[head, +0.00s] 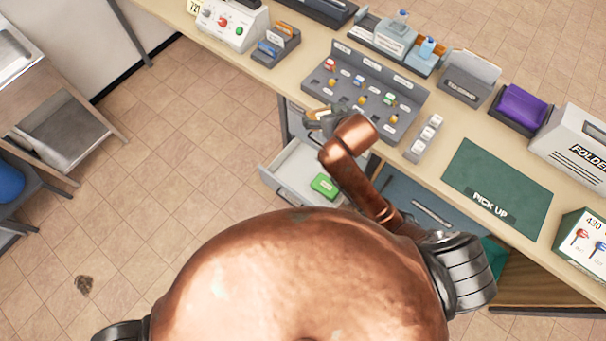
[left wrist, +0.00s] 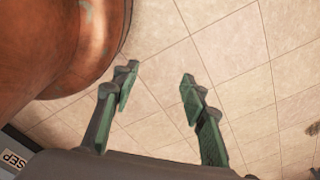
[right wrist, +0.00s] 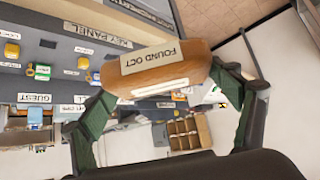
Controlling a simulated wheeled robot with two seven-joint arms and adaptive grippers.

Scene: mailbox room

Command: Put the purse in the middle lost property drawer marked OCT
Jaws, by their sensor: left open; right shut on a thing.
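The tan-brown purse (right wrist: 160,70) is between the fingers of my right gripper (right wrist: 165,105), with a tag reading FOUND OCT facing the right wrist camera. In the head view my right gripper (head: 318,118) is shut on it, near the counter's front edge, above and behind an open drawer (head: 282,182). That drawer holds a green item (head: 324,185); its front marking is not readable. My left gripper (left wrist: 160,95) is open and empty over bare floor, and is not visible in the head view. A SEP label (left wrist: 14,160) shows at the left wrist view's lower left.
The key panel (head: 365,90) with several keys stands on the counter just beyond my right gripper. A green PICK UP mat (head: 500,180) lies to the right. The floor between is mostly clear.

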